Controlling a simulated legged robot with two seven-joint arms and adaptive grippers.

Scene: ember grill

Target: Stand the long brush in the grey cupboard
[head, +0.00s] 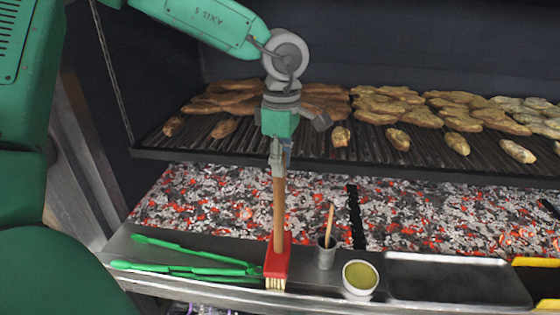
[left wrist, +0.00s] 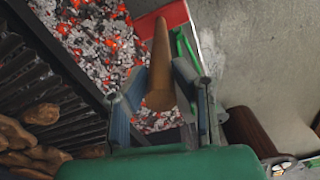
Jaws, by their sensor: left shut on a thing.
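The long brush has a brown wooden handle (head: 279,210) and a red head (head: 277,260) with pale bristles pointing down. It is upright over the steel ledge; I cannot tell whether the bristles touch the ledge. My left gripper (head: 279,166) points down and is shut on the upper end of the handle. In the left wrist view the handle (left wrist: 161,62) runs away from between the fingers to the red head (left wrist: 168,17). The grey cupboard is not recognisable in either view. My right gripper is not in view.
Green tongs (head: 190,250) lie left of the brush head on the steel ledge (head: 120,243). A grey cup (head: 326,254) with a wooden-handled tool and a bowl of yellow-green sauce (head: 360,277) stand right of it. Glowing coals (head: 220,205) and a grill of meat (head: 400,139) lie behind.

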